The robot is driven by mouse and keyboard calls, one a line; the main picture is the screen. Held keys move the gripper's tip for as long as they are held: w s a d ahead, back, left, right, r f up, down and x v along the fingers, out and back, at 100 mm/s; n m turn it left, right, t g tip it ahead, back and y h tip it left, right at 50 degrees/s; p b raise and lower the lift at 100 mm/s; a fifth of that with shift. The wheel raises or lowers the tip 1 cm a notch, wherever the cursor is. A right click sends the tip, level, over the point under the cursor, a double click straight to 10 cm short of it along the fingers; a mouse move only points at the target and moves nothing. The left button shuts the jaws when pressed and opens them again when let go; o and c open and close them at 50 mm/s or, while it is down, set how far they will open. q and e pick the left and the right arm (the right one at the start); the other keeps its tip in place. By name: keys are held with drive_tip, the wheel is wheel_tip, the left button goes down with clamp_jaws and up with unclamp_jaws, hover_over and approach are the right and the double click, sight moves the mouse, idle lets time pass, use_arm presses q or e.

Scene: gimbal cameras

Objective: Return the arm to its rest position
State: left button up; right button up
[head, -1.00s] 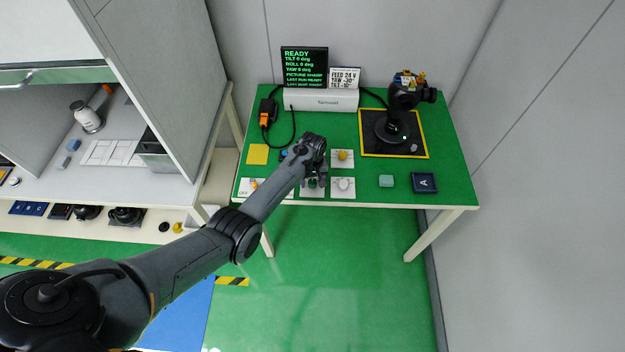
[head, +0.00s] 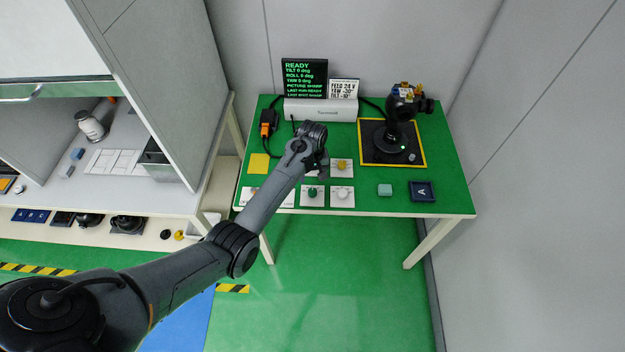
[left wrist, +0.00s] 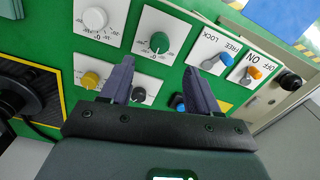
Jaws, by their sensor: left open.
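My left arm reaches in from the left over the green table (head: 390,190). My left gripper (head: 320,168) is partly hidden by its own wrist in the head view. In the left wrist view it (left wrist: 160,78) is open, with nothing between its two fingers. The green knob (head: 312,190) is clear of the gripper in the head view. It also shows beyond the fingertips in the left wrist view (left wrist: 159,42). A white knob (head: 342,194) and a yellow knob (head: 341,165) sit beside it. The right gripper is in neither view.
A lit READY screen (head: 304,78) is at the back. A grey cabinet is left; the floor in front is open.

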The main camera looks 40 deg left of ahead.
use_arm(q)
drive_tip(key=shift+r, duration=0.7)
